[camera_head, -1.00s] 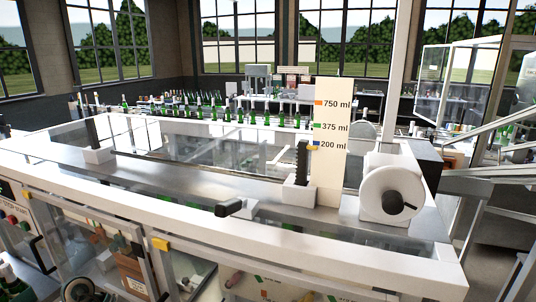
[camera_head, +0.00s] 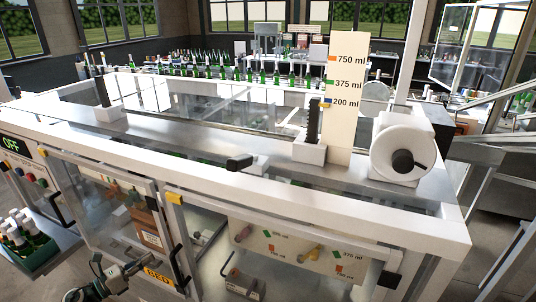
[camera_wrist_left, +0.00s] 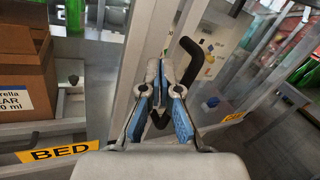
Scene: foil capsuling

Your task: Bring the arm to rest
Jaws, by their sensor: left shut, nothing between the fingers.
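My left gripper (camera_head: 122,273) is low at the left in the head view, in front of the machine's lower front. It also shows in the left wrist view (camera_wrist_left: 160,85), where its blue-padded fingers are shut with nothing between them. A black door handle (camera_wrist_left: 190,58) and a pale frame post (camera_wrist_left: 150,45) lie beyond the fingers. I cannot tell the exact gap to them. My right gripper is not in view.
The capsuling machine has a long white frame (camera_head: 330,213), a white roll (camera_head: 402,147) and a size scale (camera_head: 340,95). A yellow BED label (camera_wrist_left: 58,149) is near the gripper. A crate of bottles (camera_head: 38,263) stands at far left; a cardboard box (camera_wrist_left: 22,75) sits behind glass.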

